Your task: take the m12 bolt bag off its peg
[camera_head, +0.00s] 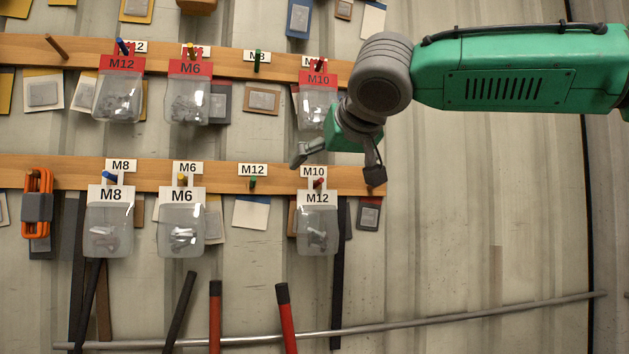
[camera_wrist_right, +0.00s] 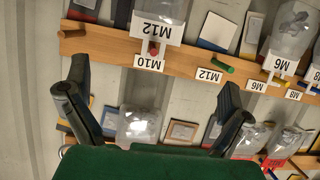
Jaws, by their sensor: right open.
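A clear bag with a white M12 header (camera_head: 317,198) hangs on the red peg of the lower rail, under an M10 label. The same M12 bag (camera_wrist_right: 158,27) shows upside down at the top of the right wrist view. Another M12 bag, with a red header (camera_head: 120,64), hangs at the upper left. My right gripper (camera_head: 337,168) is open and empty in front of the rails, just above the white-header bag in the head view. Its spread fingers also show in the wrist view (camera_wrist_right: 154,80), with the bag beyond them. My left gripper is not in view.
A red-header M10 bag (camera_head: 318,90) hangs above, partly beside my gripper. White-header M6 (camera_head: 182,225) and M8 (camera_head: 109,225) bags hang to the left. The green M12 peg (camera_head: 252,182) on the lower rail is bare.

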